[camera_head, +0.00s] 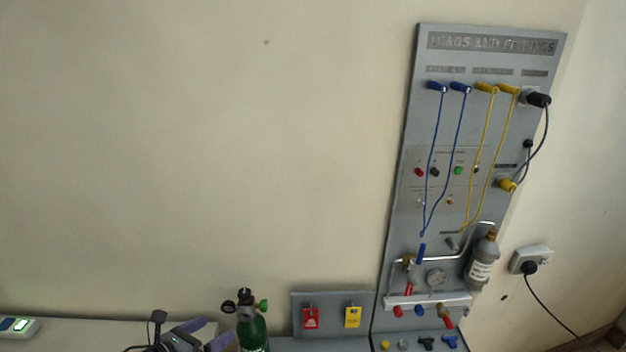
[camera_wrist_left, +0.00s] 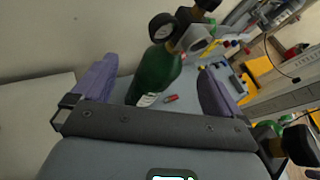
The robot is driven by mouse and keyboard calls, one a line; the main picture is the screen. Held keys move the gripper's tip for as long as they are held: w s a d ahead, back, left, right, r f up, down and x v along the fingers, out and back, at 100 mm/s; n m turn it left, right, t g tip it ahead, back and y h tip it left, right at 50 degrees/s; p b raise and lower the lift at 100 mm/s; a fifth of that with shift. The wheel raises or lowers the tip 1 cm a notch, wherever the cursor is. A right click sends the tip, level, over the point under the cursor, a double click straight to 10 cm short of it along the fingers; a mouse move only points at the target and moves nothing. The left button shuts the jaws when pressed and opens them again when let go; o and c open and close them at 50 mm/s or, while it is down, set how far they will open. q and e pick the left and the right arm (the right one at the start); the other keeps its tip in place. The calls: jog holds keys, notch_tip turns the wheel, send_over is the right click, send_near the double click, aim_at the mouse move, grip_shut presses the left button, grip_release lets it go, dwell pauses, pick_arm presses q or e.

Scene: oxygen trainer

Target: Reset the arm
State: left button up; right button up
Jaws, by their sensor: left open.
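My left gripper (camera_head: 207,334) is at the bottom of the head view, just left of a green oxygen cylinder (camera_head: 252,332). In the left wrist view the two purple fingers of this gripper (camera_wrist_left: 157,82) are spread wide apart. The green cylinder (camera_wrist_left: 155,75), with its gauge and valve on top, shows upright between and beyond the fingers, with no visible grip on it. My right gripper is in neither view.
Red (camera_head: 311,318) and yellow (camera_head: 353,317) tags hang on a low board. A small red item (camera_wrist_left: 170,98) lies beyond the cylinder.

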pick_arm(q)
jog(key=s+a+r+n+g+y+p, duration=0.15)
jog(key=s+n+y, duration=0.35)
jog(key=n, duration=0.8)
jog(key=s+a+n+y+p, duration=0.1)
jog(key=s+n+y+p, duration=0.2)
jog(key=s+n, duration=0.7)
jog(key=s+d+f+n+g+h+b, duration=0.1)
jog(key=s+d+f+n+g+b, duration=0.25)
jog(key=s+f+n, duration=0.55)
jog(key=s+d+f+n+g+b, duration=0.3)
jog(key=s+d+f+n+b, duration=0.25)
jog(key=s, duration=0.55)
notch_tip(320, 180, up, 22)
jog(key=w+a+p, duration=0.1)
jog(key=p, duration=2)
jog(key=shift+p, duration=0.35)
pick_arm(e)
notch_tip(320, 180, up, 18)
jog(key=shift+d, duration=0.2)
pick_arm(q)
jog(key=shift+w+a+f, duration=0.1)
jog(key=shift+f, duration=0.05)
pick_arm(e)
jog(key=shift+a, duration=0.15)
